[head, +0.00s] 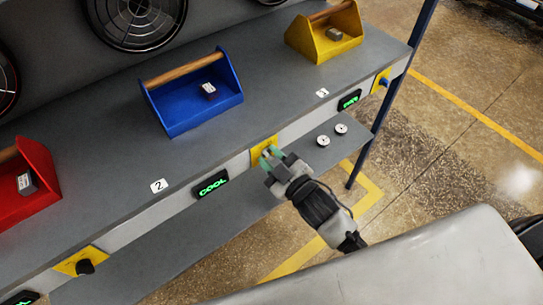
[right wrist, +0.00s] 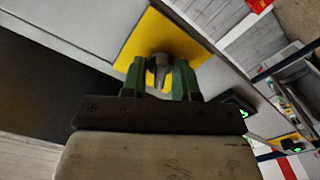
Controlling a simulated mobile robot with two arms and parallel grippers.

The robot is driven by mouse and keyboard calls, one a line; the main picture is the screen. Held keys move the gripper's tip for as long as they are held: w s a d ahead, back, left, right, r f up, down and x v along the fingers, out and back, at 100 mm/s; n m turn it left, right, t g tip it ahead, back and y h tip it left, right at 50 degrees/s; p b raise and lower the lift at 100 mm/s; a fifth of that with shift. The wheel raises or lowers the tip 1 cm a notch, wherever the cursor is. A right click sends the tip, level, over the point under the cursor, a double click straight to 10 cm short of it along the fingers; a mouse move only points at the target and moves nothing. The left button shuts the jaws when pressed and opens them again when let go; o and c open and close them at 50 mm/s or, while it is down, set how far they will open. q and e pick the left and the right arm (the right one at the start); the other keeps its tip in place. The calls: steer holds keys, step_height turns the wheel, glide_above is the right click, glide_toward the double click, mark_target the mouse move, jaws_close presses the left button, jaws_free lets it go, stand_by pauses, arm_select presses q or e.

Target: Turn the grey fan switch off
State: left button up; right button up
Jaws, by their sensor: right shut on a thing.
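The grey fan switch (right wrist: 160,66) is a knob on a yellow plate (right wrist: 160,33) on the bench's front edge. In the right wrist view it sits between the green fingertips of my right gripper (right wrist: 159,78). In the head view my right gripper (head: 270,158) reaches the yellow plate (head: 262,147) from the front, and its fingers hide most of the knob. The gripper is shut on the knob. The knob's exact angle is hard to tell. My left gripper is not in view.
A display (head: 210,185) reading COOL is left of the switch. A black knob (head: 85,266) and a blue knob (head: 384,82) sit on other yellow plates. Red (head: 48,182), blue (head: 181,121) and yellow (head: 345,47) toolboxes stand on the bench (head: 110,135). White discs (head: 323,141) lie below.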

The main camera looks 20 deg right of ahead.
steer(key=o, duration=0.6)
steer(key=b+v, duration=0.1)
steer(key=v, duration=0.9)
steer(key=shift+s+d+r+b, duration=0.1)
steer(key=shift+s+d+b, duration=0.05)
steer(key=shift+s+b, duration=0.2)
